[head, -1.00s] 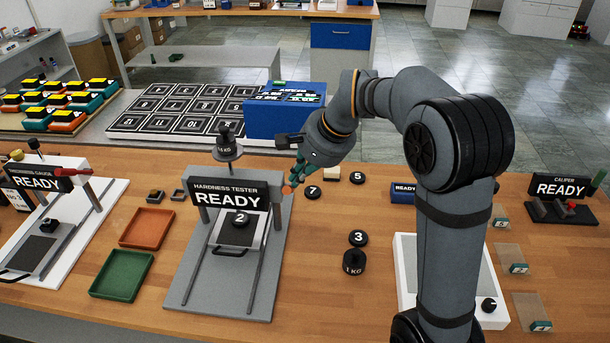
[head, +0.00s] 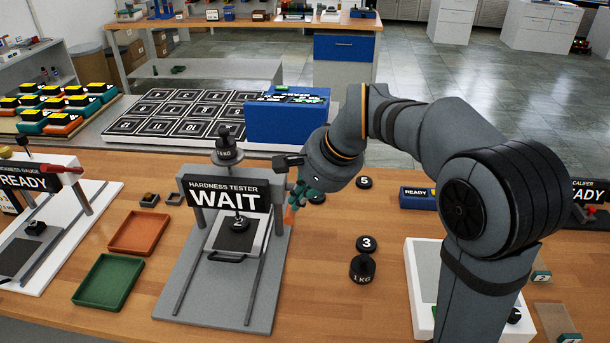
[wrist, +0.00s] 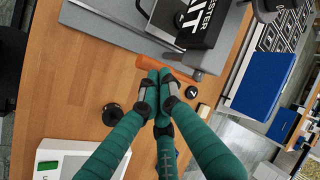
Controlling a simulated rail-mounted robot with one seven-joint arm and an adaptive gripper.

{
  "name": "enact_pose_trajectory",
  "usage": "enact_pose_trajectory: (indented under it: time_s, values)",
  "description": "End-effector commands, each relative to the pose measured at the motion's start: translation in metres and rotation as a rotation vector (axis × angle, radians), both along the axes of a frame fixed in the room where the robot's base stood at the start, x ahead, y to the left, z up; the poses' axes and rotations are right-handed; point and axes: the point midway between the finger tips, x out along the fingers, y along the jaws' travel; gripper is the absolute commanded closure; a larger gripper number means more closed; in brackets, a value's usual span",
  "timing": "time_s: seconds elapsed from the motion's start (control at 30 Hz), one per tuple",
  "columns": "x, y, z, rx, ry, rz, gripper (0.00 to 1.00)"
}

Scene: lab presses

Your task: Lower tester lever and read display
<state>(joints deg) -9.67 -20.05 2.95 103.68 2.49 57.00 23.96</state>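The hardness tester (head: 265,262) stands left of centre in the head view, and its display (head: 224,196) reads "WAIT". A thin plunger comes down onto the dark round sample (head: 234,225) on the tester's plate. The orange lever (head: 290,215) is at the tester's right side and also shows in the wrist view (wrist: 148,61). My gripper (head: 295,201) is at the lever, its green fingertips drawn together. In the wrist view the fingertips (wrist: 159,74) lie against or just over the lever; I cannot tell if they grip it.
A 1 KG weight (head: 362,268) and black discs marked 3 (head: 366,244) and 5 (head: 364,182) lie right of the tester. An orange tray (head: 140,233) and a green tray (head: 108,281) lie to its left. A blue box (head: 285,120) stands behind.

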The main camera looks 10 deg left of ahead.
Motion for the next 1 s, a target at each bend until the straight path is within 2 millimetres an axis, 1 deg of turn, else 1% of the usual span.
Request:
enact_pose_trajectory:
  time_s: [0.1, 0.67, 1.0]
  values:
    - [-0.001, -0.001, -0.004, 0.000, -0.002, -0.001, 1.00]
    - [-0.001, -0.001, -0.003, -0.001, -0.003, -0.001, 1.00]
    - [-0.001, -0.001, 0.011, -0.001, -0.003, -0.001, 1.00]
